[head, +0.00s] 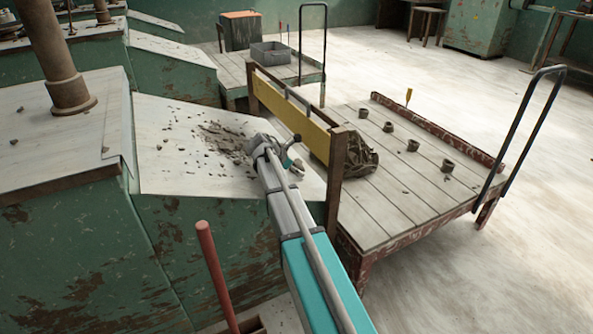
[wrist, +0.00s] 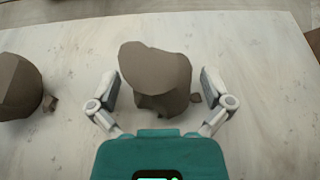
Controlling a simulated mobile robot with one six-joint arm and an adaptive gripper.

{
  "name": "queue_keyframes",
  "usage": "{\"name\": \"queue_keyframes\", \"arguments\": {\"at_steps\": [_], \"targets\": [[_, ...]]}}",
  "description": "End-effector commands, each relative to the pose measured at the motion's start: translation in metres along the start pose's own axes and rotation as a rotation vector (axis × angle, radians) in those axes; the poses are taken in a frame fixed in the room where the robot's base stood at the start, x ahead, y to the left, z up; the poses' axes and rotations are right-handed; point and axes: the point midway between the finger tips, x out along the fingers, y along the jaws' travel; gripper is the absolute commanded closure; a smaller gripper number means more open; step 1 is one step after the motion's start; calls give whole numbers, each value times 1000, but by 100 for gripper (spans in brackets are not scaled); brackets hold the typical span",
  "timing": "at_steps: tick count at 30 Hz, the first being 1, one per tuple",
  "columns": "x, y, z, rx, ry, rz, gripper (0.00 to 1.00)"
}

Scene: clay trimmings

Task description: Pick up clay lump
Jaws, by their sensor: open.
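A brown-grey faceted clay lump (wrist: 156,78) sits on a pale worn surface, between the two fingers of my gripper (wrist: 160,88) in the wrist view. The fingers are open, one on each side, with a gap showing on the right and a narrower one on the left. In the head view my gripper (head: 290,160) is over the right part of the pale sloping top (head: 180,180) of a green machine. The lump between the fingers cannot be made out there.
Another clay lump (wrist: 18,87) lies at the left in the wrist view, with small crumbs beside both. A pile of clay trimmings (head: 225,138) is left of my gripper. A yellow rail (head: 290,110) on posts and a wooden cart (head: 400,170) stand close on the right.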

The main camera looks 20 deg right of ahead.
Motion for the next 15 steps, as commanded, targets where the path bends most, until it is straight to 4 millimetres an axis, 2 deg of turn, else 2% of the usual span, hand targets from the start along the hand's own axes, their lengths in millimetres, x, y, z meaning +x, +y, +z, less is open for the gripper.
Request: {"name": "queue_keyframes", "arguments": {"at_steps": [12,15], "targets": [[0,0,0,0,0,0,0],[0,0,0,0,0,0,19]]}}
